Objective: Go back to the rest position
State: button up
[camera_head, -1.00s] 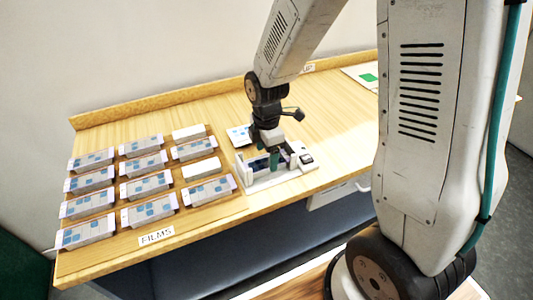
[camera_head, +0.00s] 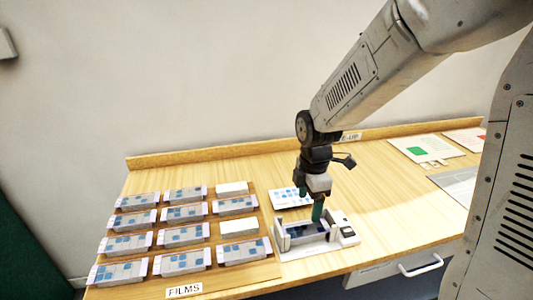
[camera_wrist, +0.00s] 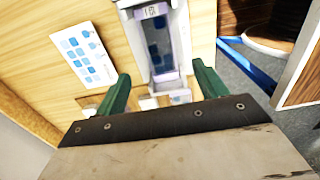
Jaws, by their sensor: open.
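My gripper (camera_head: 317,212) hangs over the white device (camera_head: 335,238) on the wooden table, its green fingers pointing down. In the wrist view my gripper (camera_wrist: 160,85) has its two green fingers spread wide with nothing between them. Beyond the fingertips, the device's tray (camera_wrist: 157,40) holds a dark film strip with blue squares. The fingers look apart from the strip; the exact height above it is hard to tell.
Rows of film boxes (camera_head: 183,235) stand on a board at left, by a FILMS label (camera_head: 184,290). A printed card (camera_head: 290,197) lies behind the device. Sheets with a green square (camera_head: 425,148) and a red square (camera_head: 466,138) lie at right. A drawer handle (camera_head: 421,266) projects below.

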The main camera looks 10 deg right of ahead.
jog(key=s+d+r+m, duration=0.1)
jog(key=s+r+m, duration=0.6)
jog(key=s+m, duration=0.2)
jog(key=s+d+r+m+t, duration=0.1)
jog(key=s+d+r+m, duration=0.1)
jog(key=s+r+m, duration=0.6)
jog(key=shift+s+m, duration=0.5)
jog(key=shift+s, duration=2)
